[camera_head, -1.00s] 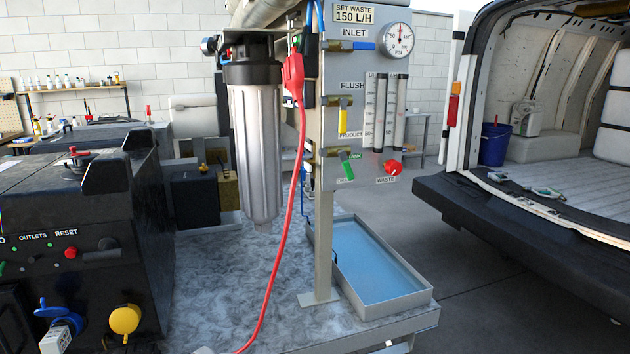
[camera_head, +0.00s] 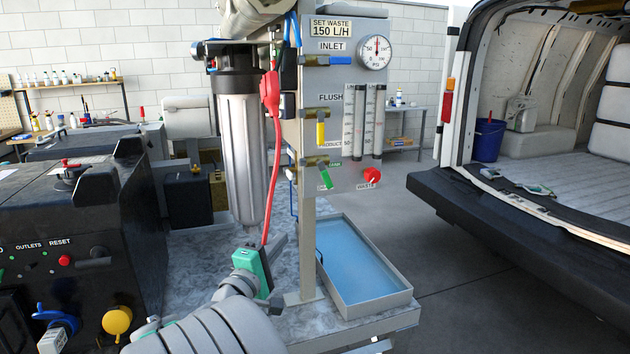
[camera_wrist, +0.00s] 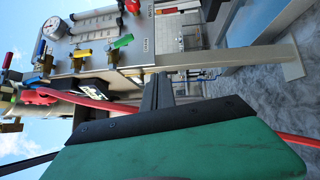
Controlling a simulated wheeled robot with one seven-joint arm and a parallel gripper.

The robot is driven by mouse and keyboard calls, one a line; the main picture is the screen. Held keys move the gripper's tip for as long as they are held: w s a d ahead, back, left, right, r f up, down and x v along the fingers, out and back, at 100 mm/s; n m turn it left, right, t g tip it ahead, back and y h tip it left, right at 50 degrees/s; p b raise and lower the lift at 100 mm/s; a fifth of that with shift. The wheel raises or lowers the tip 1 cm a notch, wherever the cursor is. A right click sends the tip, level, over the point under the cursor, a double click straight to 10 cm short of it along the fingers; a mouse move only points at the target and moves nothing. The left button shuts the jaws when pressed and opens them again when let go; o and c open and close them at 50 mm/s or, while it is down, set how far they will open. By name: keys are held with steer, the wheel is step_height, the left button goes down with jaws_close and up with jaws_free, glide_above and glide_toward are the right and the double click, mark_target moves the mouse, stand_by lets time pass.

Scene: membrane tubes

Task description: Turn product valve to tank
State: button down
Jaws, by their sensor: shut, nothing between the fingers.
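The product valve has a green handle (camera_head: 326,179) low on the grey panel (camera_head: 312,75), slanting down and slightly right. A small green TANK label (camera_head: 333,163) is above it; a label below is partly covered. In the wrist view the green handle (camera_wrist: 122,41) shows at upper left, with the picture turned sideways. My gripper (camera_head: 281,240) is shut and empty, below and left of the valve, apart from it. Its dark fingers (camera_wrist: 160,85) point toward the panel's lower edge in the wrist view.
A red hose (camera_head: 273,160) hangs left of the panel, passing behind my gripper. A clear filter housing (camera_head: 240,150) stands further left. The yellow flush handle (camera_head: 321,133) is above the green one, the red waste knob (camera_head: 372,175) to the right. A blue-bottomed tray (camera_head: 385,303) lies below.

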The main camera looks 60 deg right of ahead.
step_height(320, 180, up, 5)
steer(key=d+n+h+p, duration=0.2)
steer(key=p, duration=0.5)
glide_toward(325, 175)
steer(key=w+d+f, duration=0.2)
steer(key=w+d, duration=0.2)
steer(key=s+d, duration=0.1)
steer(key=s+d+r+p, duration=0.1)
steer(key=shift+s+d+r, duration=0.25)
steer(key=shift+d+r, duration=0.05)
